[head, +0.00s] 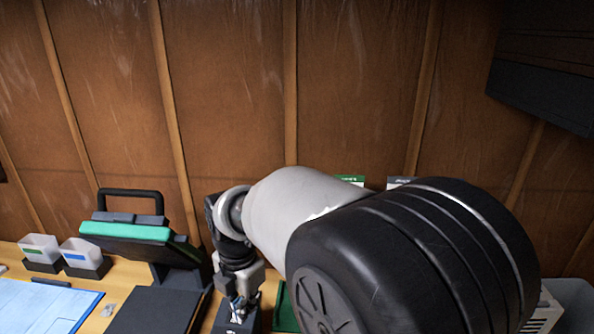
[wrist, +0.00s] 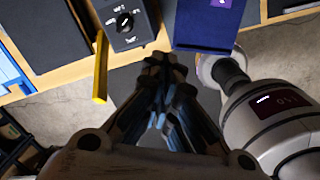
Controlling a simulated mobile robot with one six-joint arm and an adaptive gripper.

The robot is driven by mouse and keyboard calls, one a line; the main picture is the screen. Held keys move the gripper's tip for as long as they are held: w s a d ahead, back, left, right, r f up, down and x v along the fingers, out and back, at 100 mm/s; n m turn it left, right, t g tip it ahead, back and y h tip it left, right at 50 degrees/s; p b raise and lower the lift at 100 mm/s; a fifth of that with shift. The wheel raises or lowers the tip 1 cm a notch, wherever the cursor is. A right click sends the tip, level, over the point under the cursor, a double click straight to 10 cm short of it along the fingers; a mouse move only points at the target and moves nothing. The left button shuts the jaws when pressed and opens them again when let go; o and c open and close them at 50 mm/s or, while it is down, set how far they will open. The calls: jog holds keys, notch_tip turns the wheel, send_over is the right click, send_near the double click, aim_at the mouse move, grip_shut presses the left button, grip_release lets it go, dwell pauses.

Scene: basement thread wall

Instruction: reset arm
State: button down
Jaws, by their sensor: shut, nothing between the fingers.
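My arm's large grey and black links fill the right of the head view and hide part of the bench.
A wooden bench (head: 128,273) holds a black and green device with a handle (head: 125,231), two small bins (head: 80,252), a blue board (head: 45,305) and a black mat (head: 158,310). A yellow bar (wrist: 101,68) juts near my gripper. A dark cabinet (head: 540,85) hangs upper right.

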jog(key=s+d+r+m+t+b, duration=0.1)
jog(key=s+d+r+m+b, duration=0.2)
jog(key=d+m, duration=0.45)
jog(key=s+d+r+m+t+b, duration=0.1)
jog(key=s+d+r+m, duration=0.1)
jog(key=s+d+m, duration=0.5)
jog(key=s+d+f+m+t+b, duration=0.1)
jog(key=s+d+f+m+b, duration=0.2)
jog(key=s+d+m, duration=0.7)
jog(key=s+f+m, duration=0.1)
jog(key=m, duration=0.3)
jog(key=shift+s+d+t, duration=0.15)
jog(key=shift+t, duration=0.25)
